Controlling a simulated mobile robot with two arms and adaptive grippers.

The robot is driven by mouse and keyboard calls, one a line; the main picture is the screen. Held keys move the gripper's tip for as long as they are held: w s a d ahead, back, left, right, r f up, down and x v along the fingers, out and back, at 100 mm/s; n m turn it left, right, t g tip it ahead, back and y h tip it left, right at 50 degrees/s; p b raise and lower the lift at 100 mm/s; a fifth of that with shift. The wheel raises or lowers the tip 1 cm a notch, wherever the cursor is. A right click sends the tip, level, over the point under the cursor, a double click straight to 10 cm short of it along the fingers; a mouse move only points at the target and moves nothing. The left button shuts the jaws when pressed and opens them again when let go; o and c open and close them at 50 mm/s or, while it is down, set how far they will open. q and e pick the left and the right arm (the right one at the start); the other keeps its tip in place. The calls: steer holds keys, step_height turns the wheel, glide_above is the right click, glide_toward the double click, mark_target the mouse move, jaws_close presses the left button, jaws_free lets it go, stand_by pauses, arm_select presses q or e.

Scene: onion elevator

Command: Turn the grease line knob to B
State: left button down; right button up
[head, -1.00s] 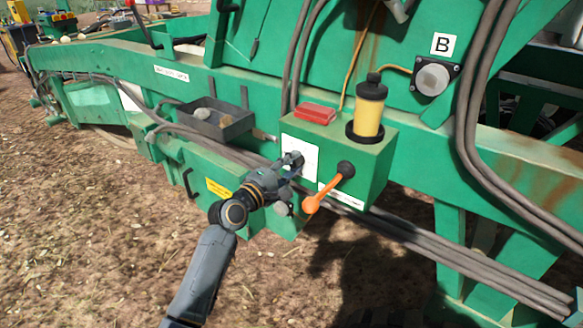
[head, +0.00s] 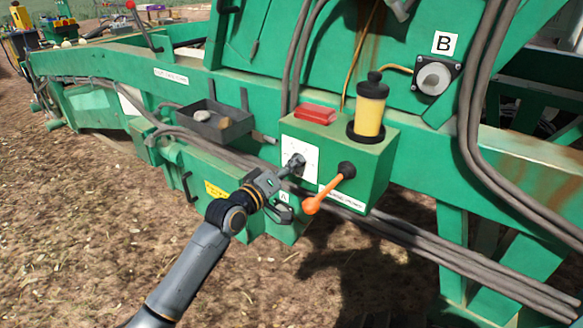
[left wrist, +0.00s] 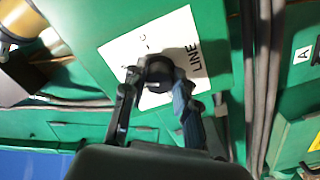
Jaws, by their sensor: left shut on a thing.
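The grease line knob (head: 297,163) is a small dark knob on a white label plate (head: 301,148) on the front of a green box. My left gripper (head: 285,173) comes in from the lower left and is shut on the knob. In the left wrist view, the dark round knob (left wrist: 160,73) sits between the two fingertips (left wrist: 157,84). The plate (left wrist: 185,42) there shows the word LINE and a letter C; other marks are hidden or blurred. Which mark the knob points at cannot be told. My right gripper is not in view.
An orange lever (head: 325,190) sticks out just right of the knob. A yellow grease reservoir (head: 369,108) and a red block (head: 315,114) stand on the box. A round fitting (head: 433,77) sits below a B tag (head: 445,42). A grey tray (head: 213,122) is to the left.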

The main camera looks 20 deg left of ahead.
arm_select(q)
steer(key=shift+f+m, duration=0.1)
steer(key=shift+m, duration=0.4)
steer(key=c, duration=1)
jaws_free()
steer(key=v, duration=1.2)
